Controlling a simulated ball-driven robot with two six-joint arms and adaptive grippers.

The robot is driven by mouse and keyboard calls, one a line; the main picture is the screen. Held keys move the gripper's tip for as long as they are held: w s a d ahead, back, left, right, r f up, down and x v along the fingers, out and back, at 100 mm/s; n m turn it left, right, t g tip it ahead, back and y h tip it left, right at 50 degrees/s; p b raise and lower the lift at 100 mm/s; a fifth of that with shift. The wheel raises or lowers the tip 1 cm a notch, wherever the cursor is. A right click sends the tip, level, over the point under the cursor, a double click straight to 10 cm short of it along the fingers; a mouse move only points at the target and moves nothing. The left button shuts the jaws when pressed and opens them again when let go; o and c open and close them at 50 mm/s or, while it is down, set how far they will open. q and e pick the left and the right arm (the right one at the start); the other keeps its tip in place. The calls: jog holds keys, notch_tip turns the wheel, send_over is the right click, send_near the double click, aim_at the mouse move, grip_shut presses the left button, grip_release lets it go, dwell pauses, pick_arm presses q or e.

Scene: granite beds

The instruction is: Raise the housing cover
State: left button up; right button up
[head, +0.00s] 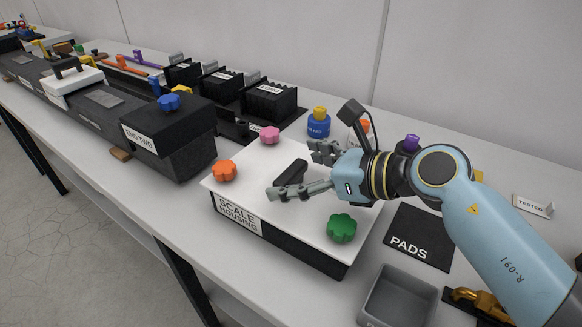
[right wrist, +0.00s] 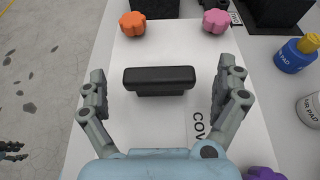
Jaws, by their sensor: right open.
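The housing cover (head: 285,220) is a white plate on the black box labelled SCALE HOUSING (head: 295,246). Its black bar handle (head: 291,173) stands near the middle and also shows in the right wrist view (right wrist: 160,78). Orange (head: 224,171), pink (head: 270,135) and green (head: 342,228) knobs sit at its corners. My right gripper (head: 300,172) is open above the cover, with one finger on each side of the handle's ends in the right wrist view; I see no contact. My left gripper (right wrist: 12,152) shows only partly at the edge of the right wrist view.
A purple knob (head: 411,142) shows behind my right arm; I cannot tell what it rests on. A black PADS mat (head: 417,238) and grey bin (head: 398,298) lie at the right. A dark block (head: 170,137) stands left of the housing, and a blue jar (head: 318,126) behind.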

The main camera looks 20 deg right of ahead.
jog(key=shift+x, duration=0.85)
jog(key=shift+r, duration=0.15)
jog(key=c, duration=1.7)
